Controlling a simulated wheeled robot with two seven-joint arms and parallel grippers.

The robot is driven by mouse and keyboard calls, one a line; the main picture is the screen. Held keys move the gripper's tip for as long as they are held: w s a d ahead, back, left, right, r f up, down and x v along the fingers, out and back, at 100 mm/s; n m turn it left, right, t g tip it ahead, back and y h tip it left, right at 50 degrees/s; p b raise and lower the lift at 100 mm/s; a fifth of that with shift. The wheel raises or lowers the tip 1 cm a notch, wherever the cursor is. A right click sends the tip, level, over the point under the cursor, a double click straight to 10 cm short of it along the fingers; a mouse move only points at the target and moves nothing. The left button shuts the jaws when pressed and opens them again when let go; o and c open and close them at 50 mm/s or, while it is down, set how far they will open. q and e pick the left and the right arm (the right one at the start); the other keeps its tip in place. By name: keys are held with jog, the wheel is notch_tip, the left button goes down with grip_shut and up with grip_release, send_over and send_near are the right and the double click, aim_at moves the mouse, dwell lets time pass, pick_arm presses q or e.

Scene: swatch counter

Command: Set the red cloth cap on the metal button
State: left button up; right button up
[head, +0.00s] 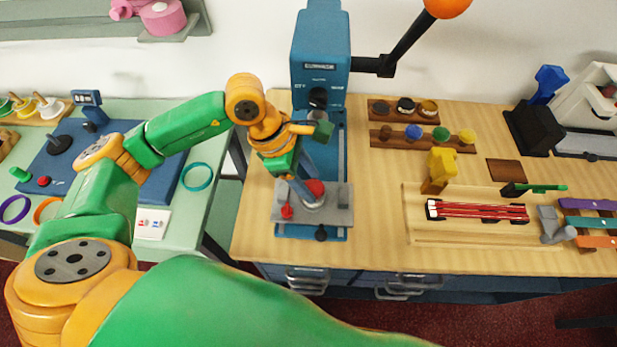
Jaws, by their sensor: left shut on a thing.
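My left gripper (303,188) reaches down over the grey plate (343,215) of the blue press (320,62). It is shut on the red cloth cap (315,187), which shows just at its fingertips. A round pale metal piece, which looks like the metal button (314,205), sits on the plate directly below the cap. The cap looks very close over it; I cannot tell whether they touch. The fingers hide part of the cap and the button. My right gripper is not in view.
A small red knob (287,212) stands on the plate left of the button. The press column rises close behind my gripper, with a black lever (405,45) ending in an orange ball (447,7). A wooden tray (430,240) and dark racks lie to the right.

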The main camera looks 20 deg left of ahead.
pick_arm(q)
jog(key=shift+f+b, duration=0.35)
jog(key=o, duration=0.9)
jog(key=shift+r, duration=0.1)
jog(key=b+v, duration=0.1)
jog(key=v, duration=0.6)
